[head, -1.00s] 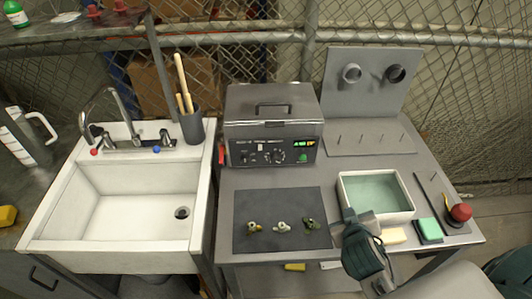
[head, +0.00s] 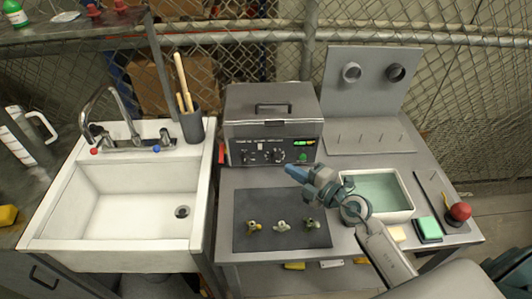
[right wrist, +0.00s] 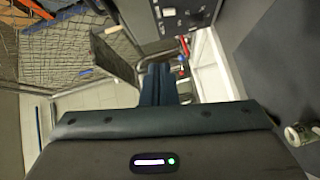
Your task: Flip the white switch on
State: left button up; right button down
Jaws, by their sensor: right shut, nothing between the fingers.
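The grey tank machine (head: 272,112) stands on the bench with a handled lid and a front panel of knobs, a lit green display and a green button. A small white switch (head: 260,147) shows at the left of that panel; which way it is set is too small to tell. My right gripper (head: 289,169) is shut and empty, in front of the panel's lower right and apart from the switch in the picture. In the right wrist view its closed fingers (right wrist: 158,84) point toward the machine's side, with part of the panel (right wrist: 183,16) at the top. My left gripper is out of view.
A dark mat (head: 262,205) with several small fittings lies in front of the machine. A water-filled tray (head: 404,213) is at its right, beside a sponge and a red knob (head: 460,211). A white sink (head: 60,215) is at left.

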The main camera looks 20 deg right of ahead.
jog(key=shift+f+n+g, duration=0.3)
jog(key=shift+f+g, duration=0.3)
jog(key=shift+f, duration=0.1)
jog(key=p, duration=0.2)
send_near(260, 147)
jog(key=w+a+f, duration=0.1)
jog(key=w+a, duration=0.3)
jog(key=shift+w+f, duration=0.25)
jog(key=shift+w, duration=0.35)
